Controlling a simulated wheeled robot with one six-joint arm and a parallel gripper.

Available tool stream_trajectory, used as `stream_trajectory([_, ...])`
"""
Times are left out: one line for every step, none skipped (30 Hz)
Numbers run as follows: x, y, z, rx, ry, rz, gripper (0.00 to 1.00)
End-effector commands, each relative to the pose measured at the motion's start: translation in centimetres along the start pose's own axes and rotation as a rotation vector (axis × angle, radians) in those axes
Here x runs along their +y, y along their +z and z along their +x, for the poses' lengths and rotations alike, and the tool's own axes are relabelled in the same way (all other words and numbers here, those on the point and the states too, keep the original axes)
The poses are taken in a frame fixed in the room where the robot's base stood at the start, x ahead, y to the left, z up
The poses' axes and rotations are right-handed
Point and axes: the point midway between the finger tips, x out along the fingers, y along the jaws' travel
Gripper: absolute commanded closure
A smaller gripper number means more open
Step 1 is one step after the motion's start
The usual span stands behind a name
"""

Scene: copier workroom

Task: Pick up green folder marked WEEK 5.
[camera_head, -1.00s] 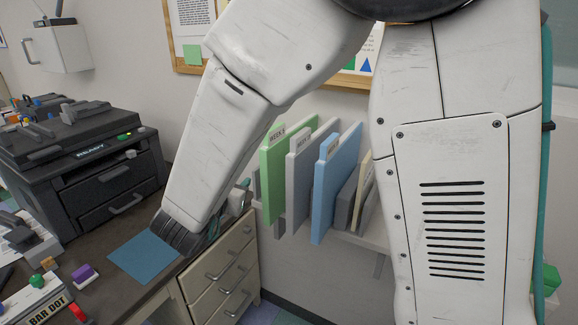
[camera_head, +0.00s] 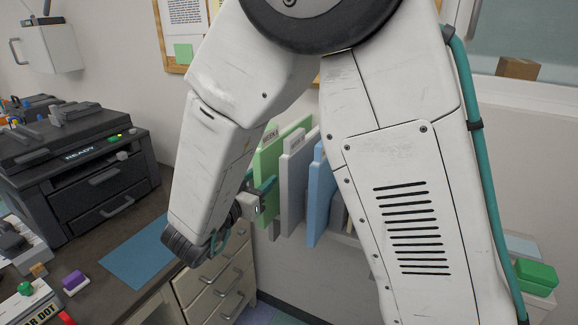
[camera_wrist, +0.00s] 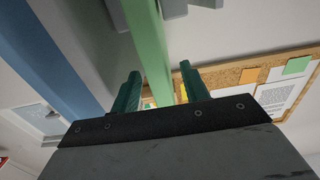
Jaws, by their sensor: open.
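The green folder (camera_head: 267,155) stands upright at the left end of a row of folders on the wall shelf. Its top label starts with WEEK; the number is too small to read surely. My gripper (camera_head: 266,187) is open and empty at the folder's near edge, and my forearm hides part of the folder's left side. In the wrist view the green folder (camera_wrist: 150,45) runs between the two teal fingertips (camera_wrist: 162,85), with a gap on each side. I cannot tell how deep the folder lies between them.
A grey folder (camera_head: 292,185) and a blue folder (camera_head: 319,195) stand close to the right of the green one. Drawers (camera_head: 215,285) are below left. A black printer (camera_head: 85,180) and a blue sheet (camera_head: 138,255) are on the desk.

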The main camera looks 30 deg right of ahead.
Motion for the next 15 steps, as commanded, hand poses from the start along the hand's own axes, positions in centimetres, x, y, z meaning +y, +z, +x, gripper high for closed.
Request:
stream_trajectory([0.1,0.0,0.7,0.000,0.004,0.000,0.55])
stream_trajectory([0.1,0.0,1.1,0.000,0.004,0.000,0.55])
stream_trajectory([0.1,0.0,1.7,0.000,0.004,0.000,0.55])
stream_trajectory([0.1,0.1,2.2,0.000,0.004,0.000,0.55])
stream_trajectory([0.1,0.1,2.7,-0.001,0.005,0.000,0.55])
stream_trajectory([0.1,0.1,3.3,0.000,0.004,0.000,0.55])
stream_trajectory([0.1,0.1,3.7,0.000,0.004,0.000,0.55])
stream_trajectory([0.1,0.1,4.1,0.000,0.005,0.001,0.55])
stream_trajectory([0.1,0.1,4.5,0.000,0.003,0.000,0.55])
stream_trajectory([0.1,0.1,4.7,0.000,0.002,0.000,0.55])
stream_trajectory([0.1,0.1,4.9,-0.001,0.002,0.000,0.55])
stream_trajectory([0.1,0.1,5.0,-0.001,0.001,0.000,0.55])
stream_trajectory([0.1,0.1,5.1,-0.001,0.001,0.000,0.55])
stream_trajectory([0.1,0.1,5.1,-0.001,0.001,0.000,0.55])
stream_trajectory([0.1,0.1,5.1,-0.001,0.000,0.000,0.55])
